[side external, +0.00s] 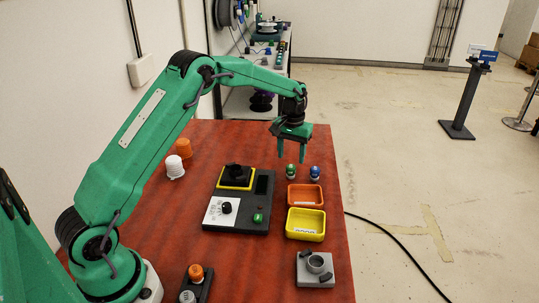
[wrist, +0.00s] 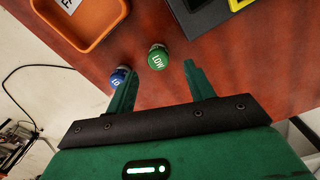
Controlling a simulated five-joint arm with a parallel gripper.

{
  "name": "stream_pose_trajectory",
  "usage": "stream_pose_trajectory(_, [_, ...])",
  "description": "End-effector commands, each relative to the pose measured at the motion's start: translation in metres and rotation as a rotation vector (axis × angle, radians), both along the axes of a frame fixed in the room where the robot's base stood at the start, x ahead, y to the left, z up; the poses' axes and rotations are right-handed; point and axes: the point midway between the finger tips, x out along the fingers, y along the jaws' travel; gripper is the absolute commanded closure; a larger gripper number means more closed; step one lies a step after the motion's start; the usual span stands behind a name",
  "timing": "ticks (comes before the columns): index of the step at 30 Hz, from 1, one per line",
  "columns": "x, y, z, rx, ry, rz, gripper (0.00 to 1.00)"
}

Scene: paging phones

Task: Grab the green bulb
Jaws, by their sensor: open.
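The green bulb (side external: 290,171) stands on the red-brown table next to the blue bulb (side external: 314,173). In the wrist view the green bulb (wrist: 158,57) has a white "LOW" label and shows just beyond and between my fingertips. The blue bulb (wrist: 119,75) is close by the left finger; I cannot tell if they touch. My gripper (side external: 289,158) is open and empty, pointing down above and near the green bulb. It also shows in the wrist view (wrist: 160,72).
An orange tray (side external: 318,195) and a yellow tray (side external: 306,237) stand in front of the bulbs. A dark console (side external: 237,224) with a knob and a small green piece (side external: 258,217) is to the left. A grey block (side external: 316,281) is near the front. The table's right edge is close.

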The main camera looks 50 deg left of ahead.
Motion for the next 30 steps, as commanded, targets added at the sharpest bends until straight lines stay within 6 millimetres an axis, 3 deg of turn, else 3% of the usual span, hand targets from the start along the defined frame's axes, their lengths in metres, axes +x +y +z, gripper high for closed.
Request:
stream_pose_trajectory(14, [-0.001, -0.003, -0.047, 0.0, 0.002, 0.0, 0.47])
stream_pose_trajectory(30, [-0.001, -0.003, -0.049, 0.0, 0.001, 0.0, 0.47])
